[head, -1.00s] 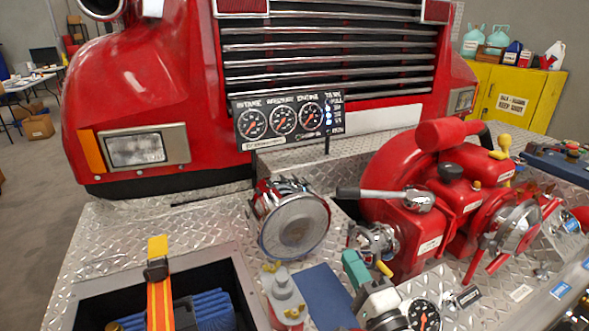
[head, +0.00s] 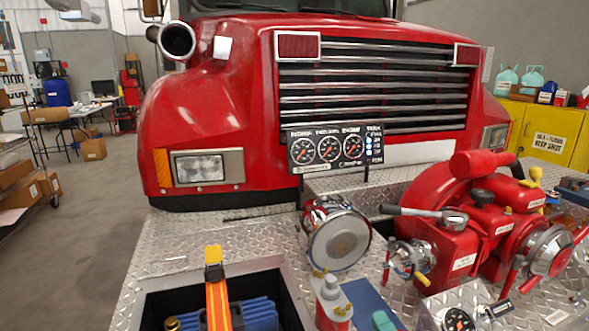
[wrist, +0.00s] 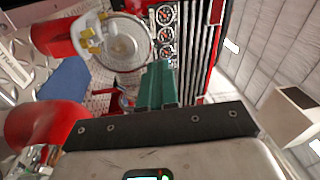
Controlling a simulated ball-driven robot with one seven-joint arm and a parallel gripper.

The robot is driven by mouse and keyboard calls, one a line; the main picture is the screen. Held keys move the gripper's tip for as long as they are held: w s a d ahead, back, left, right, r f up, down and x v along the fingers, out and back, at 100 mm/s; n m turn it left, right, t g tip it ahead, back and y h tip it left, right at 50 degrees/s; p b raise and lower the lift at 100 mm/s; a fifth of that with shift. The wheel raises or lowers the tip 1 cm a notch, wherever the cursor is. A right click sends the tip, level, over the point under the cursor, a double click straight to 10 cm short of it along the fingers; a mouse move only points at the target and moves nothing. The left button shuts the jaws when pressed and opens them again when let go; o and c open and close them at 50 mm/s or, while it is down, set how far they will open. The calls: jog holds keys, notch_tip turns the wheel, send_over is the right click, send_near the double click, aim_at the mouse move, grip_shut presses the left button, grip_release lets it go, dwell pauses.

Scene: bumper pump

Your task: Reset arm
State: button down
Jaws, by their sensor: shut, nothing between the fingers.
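My gripper (wrist: 157,86) shows in the wrist view as two teal fingers pressed together, with nothing between them. In the head view only its teal fingertips (head: 383,321) show at the bottom edge, just right of the blue pad (head: 368,302); the rest of my arm is out of that view. In the wrist view the fingers point toward the gauge panel (wrist: 165,35) and the truck grille (wrist: 198,50). The fingers appear apart from everything around them.
A red pump (head: 462,215) stands at the right. A round chrome cap (head: 340,240) and a grey fitting with yellow handles (head: 330,295) stand left of my gripper. An open bin (head: 285,285) is farther left. The diamond-plate deck (head: 180,240) has clear room at the left.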

jog(key=s+d+f+n+g+h, duration=0.25)
jog(key=s+f+n+g, duration=0.7)
jog(key=s+f, duration=0.55)
jog(key=s+d+f+n+g+h, duration=0.1)
jog(key=s+d+f+n+g, duration=0.1)
jog(key=s, duration=0.7)
jog(key=s+d+f+n+g+h, duration=0.1)
jog(key=s+d+f+g, duration=0.3)
jog(key=s, duration=0.6)
jog(key=shift+d+f+n+g+h, duration=0.15)
jog(key=shift+d+n+g+h, duration=0.25)
jog(key=shift+d+g, duration=0.8)
